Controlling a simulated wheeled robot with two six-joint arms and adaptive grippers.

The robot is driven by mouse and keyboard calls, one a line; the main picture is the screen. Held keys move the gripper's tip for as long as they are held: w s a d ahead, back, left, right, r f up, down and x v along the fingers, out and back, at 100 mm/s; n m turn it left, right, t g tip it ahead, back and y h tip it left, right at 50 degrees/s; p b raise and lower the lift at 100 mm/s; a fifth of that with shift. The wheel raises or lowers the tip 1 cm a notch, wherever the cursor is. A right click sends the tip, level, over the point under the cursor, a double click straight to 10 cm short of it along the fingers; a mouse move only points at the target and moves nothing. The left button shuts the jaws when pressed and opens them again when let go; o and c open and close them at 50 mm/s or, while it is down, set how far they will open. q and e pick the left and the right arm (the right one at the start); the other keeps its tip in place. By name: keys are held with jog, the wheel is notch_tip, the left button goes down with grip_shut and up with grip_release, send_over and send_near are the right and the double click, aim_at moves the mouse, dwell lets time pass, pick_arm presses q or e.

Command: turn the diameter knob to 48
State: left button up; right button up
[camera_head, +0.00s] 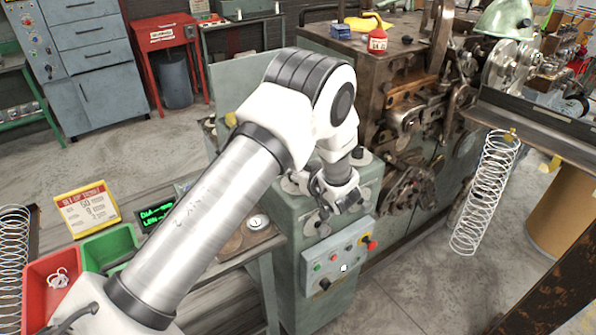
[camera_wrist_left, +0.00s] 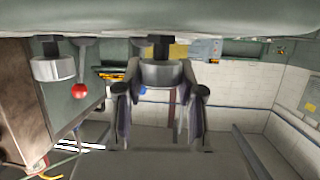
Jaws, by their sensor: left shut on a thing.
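My left arm reaches across the head view to the top of the green control cabinet (camera_head: 290,220). My left gripper (camera_head: 338,192) is at the cabinet's sloped top, where the arm and wrist hide much of the area. In the left wrist view, a silver round knob on a dark shaft (camera_wrist_left: 160,74) sits between the two fingers of the left gripper (camera_wrist_left: 160,120), which are closed around it. I cannot read any label or scale on it. A black display with green text (camera_head: 155,214) shows DIA and LEN lines, its figures hidden by my arm. My right gripper is not in view.
Another silver knob (camera_wrist_left: 54,68) and a red-ball lever (camera_wrist_left: 80,90) are beside the held knob. A button panel (camera_head: 340,257) is on the cabinet's front. A large coil spring (camera_head: 485,192) hangs at right. Red (camera_head: 52,270) and green bins (camera_head: 108,246) stand at lower left.

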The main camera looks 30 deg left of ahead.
pick_arm(q)
jog(key=o, duration=1.2)
jog(key=shift+c, duration=0.2)
jog(key=v, duration=0.7)
jog(key=shift+s+d+r, duration=0.1)
jog(key=shift+d, duration=0.3)
jog(key=shift+a, duration=0.1)
jog(key=shift+a, duration=0.1)
